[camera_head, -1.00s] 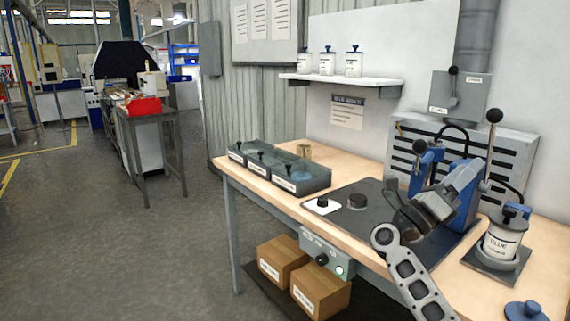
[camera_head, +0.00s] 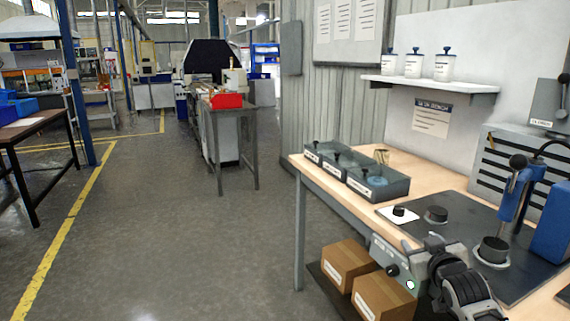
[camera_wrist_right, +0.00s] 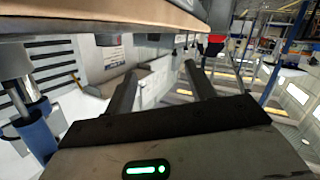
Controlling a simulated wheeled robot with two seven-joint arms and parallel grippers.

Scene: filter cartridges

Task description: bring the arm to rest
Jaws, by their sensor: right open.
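My right gripper (camera_head: 424,244) is at the lower right of the head view, by the front edge of the workbench (camera_head: 330,177). It is open and empty. In the right wrist view its two fingers (camera_wrist_right: 160,88) stand apart with nothing between them, and the bench edge (camera_wrist_right: 100,22) runs across the top. My right arm hides part of the grey control box (camera_head: 385,262) under the bench front. My left gripper is not in view.
On the bench are a grey tray (camera_head: 392,190) with compartments, black-knobbed parts (camera_head: 436,214) on a dark mat, and a blue lever press (camera_head: 512,200). Cardboard boxes (camera_head: 346,263) sit below. The floor (camera_head: 180,260) left of the bench is clear.

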